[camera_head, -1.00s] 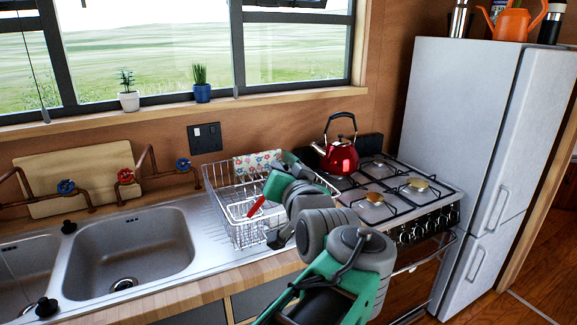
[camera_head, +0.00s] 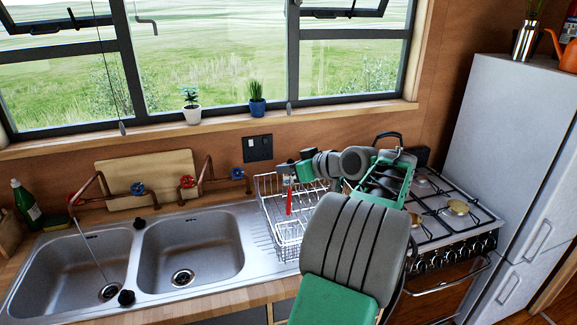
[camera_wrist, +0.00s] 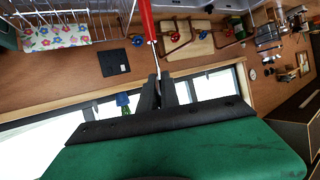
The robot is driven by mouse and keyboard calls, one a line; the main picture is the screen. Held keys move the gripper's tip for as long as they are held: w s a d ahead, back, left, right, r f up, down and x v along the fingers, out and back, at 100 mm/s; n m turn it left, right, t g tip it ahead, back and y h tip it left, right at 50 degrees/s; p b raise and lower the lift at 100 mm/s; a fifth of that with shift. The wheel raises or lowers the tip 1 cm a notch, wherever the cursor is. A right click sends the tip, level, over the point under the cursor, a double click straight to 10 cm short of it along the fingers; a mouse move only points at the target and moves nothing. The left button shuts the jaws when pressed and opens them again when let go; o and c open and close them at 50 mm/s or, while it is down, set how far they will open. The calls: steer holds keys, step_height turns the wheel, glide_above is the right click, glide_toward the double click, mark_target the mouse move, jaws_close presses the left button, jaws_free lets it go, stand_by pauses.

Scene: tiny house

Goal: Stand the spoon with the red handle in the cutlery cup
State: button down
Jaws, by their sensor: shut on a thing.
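The spoon's red handle (camera_head: 289,202) hangs nearly upright, handle end down, over the dish rack. In the wrist view the red handle (camera_wrist: 147,20) runs out past the fingertips, joined to a thin metal shaft. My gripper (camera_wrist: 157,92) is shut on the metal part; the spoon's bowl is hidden. In the head view my gripper (camera_head: 288,174) is at the rack's back left, above the handle. A small white wire cup (camera_head: 289,240), apparently the cutlery cup, is at the rack's front left. The handle appears above and behind it; I cannot tell the exact gap.
The wire dish rack (camera_head: 263,204) stands between the sink (camera_head: 192,248) and the stove (camera_head: 452,222). My arm hides much of its right side and the kettle. Taps (camera_head: 187,182) and a wall socket (camera_head: 258,148) are behind. A flowered cloth (camera_wrist: 55,37) hangs at the rack.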

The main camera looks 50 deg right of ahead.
step_height(320, 180, down, 13)
steer(key=b, duration=1)
steer(key=shift+r+n, duration=0.2)
steer(key=shift+n, duration=0.1)
steer(key=c, duration=1.5)
jaws_free()
steer(key=shift+a+r, duration=0.1)
